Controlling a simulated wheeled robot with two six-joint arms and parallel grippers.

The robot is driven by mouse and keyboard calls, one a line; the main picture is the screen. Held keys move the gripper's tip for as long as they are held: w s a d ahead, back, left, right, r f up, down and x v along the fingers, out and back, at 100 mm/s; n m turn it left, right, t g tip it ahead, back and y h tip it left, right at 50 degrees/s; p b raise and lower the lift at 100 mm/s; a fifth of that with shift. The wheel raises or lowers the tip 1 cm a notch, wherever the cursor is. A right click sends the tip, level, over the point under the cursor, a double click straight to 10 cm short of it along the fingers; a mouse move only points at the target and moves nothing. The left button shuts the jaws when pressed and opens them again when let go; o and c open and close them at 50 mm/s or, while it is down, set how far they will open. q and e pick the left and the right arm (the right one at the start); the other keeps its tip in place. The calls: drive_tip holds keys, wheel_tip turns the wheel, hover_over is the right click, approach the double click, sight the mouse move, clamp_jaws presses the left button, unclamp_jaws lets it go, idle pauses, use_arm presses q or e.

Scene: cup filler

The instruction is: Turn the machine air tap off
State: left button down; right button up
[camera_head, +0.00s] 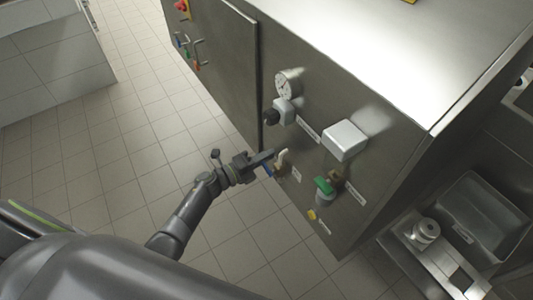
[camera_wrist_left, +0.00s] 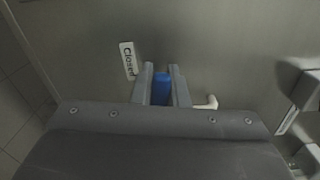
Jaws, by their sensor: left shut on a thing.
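My left gripper (camera_head: 266,160) reaches the front panel of the steel machine (camera_head: 330,110) from the left. In the left wrist view its two fingers (camera_wrist_left: 162,88) stand on either side of a blue tap handle (camera_wrist_left: 161,90) and are shut on it. The blue handle also shows in the head view (camera_head: 267,171), partly covered by the fingers. A small cream lever (camera_wrist_left: 206,103) sticks out to the right of the fingers. My right gripper is not in view.
A steel bracket unit (camera_head: 425,232) stands at the right. The tiled floor (camera_head: 110,150) to the left is clear.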

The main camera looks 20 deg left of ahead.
use_arm(q)
drive_tip(key=shift+f+n, duration=0.5)
drive_tip(key=shift+n, duration=0.5)
drive_tip(key=shift+f, duration=0.1)
drive_tip(key=c, duration=1.4)
unclamp_jaws()
drive_tip(key=shift+a, duration=0.1)
drive_tip(key=shift+c, duration=0.2)
drive_tip(key=v, duration=1.7)
drive_tip(key=shift+s, duration=0.2)
drive_tip(key=shift+a, duration=0.1)
